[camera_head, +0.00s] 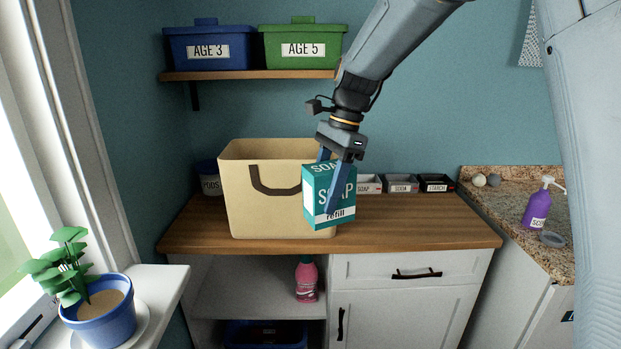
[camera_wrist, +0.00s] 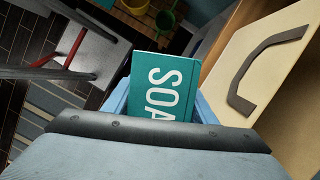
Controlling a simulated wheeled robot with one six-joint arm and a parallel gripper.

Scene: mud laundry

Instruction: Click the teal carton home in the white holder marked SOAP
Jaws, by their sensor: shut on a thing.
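The teal carton (camera_head: 317,208), marked SOAP refill, is held upright in the air in front of the wooden counter. My gripper (camera_head: 331,185) is shut on it, with blue fingers on its sides. The carton's teal top (camera_wrist: 160,85) with SOAP lettering shows between the fingers in the wrist view. The white holder marked SOAP (camera_head: 369,185) stands at the back of the counter, right of the carton and partly hidden behind it. The carton is well apart from the holder.
A tan bag (camera_head: 250,205) with a dark handle stands close left of the carton. A grey SODA holder (camera_head: 401,185) and a black STARCH holder (camera_head: 436,184) stand right of the SOAP holder. The counter's right front (camera_head: 430,220) is clear.

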